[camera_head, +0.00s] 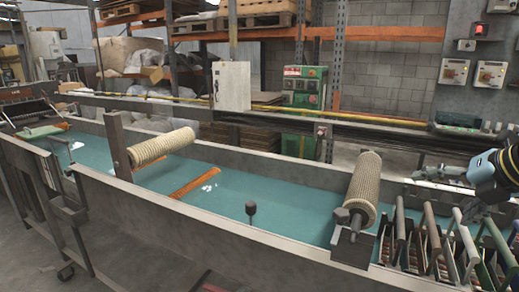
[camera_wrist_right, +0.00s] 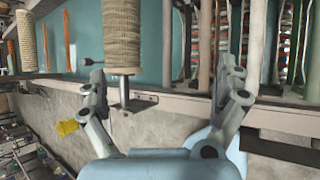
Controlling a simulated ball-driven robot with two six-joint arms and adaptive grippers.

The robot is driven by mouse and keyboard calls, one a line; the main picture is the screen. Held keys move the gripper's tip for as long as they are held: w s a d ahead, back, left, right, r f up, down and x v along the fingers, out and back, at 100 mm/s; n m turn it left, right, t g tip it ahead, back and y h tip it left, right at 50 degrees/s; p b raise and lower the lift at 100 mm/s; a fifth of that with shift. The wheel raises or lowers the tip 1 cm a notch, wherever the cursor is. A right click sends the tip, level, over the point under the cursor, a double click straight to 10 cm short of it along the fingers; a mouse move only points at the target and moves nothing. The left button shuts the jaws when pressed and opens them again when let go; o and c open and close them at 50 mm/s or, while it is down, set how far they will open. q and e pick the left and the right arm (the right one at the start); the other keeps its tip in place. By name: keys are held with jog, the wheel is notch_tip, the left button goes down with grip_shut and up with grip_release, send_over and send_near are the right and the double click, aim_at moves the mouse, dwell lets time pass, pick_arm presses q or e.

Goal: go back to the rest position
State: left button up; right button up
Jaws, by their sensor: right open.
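My right gripper (camera_head: 428,180) reaches in from the right edge in the head view, above the line's far rim and to the right of the near mesh tube (camera_head: 363,188). In the right wrist view my right gripper (camera_wrist_right: 162,72) has its fingers spread wide, with nothing held between them. The near mesh tube, beige and ribbed, stands tilted on a spindle at the near wall; it also shows in the right wrist view (camera_wrist_right: 122,38), beyond the fingers. A second mesh tube (camera_head: 160,148) sticks out sideways from a grey post further left. My left gripper is not in view.
Several upright coloured bars (camera_head: 430,228) stand in a rack at the right, below my right arm. A teal trough bed (camera_head: 260,205) with grey walls runs across. A small dark knob (camera_head: 250,208) stands at the near wall. Control boxes (camera_head: 472,72) hang at the back right.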

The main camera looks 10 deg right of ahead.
jog(key=s+a+f+m+g, duration=0.2)
jog(key=s+a+f+m, duration=0.2)
jog(key=s+a+m, duration=0.3)
jog(key=s+a+f+m+g+h, duration=0.1)
jog(key=s+a+f+m, duration=0.2)
jog(key=s+a+m, duration=0.45)
jog(key=s+a+f+m+g, duration=0.2)
jog(key=s+a+f+m, duration=0.25)
jog(key=s+m, duration=0.5)
notch_tip(320, 180, down, 32)
jog(key=s+d+r+m+g+b, duration=0.1)
jog(key=d+m+g+b, duration=0.1)
jog(key=b, duration=0.4)
pick_arm(q)
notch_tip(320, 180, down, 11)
jog(key=b, duration=0.5)
pick_arm(e)
jog(key=s+d+f+g, duration=0.1)
jog(key=s+f, duration=1.7)
jog(key=f, duration=0.4)
jog(key=shift+s+d, duration=0.2)
jog(key=shift+s, duration=0.1)
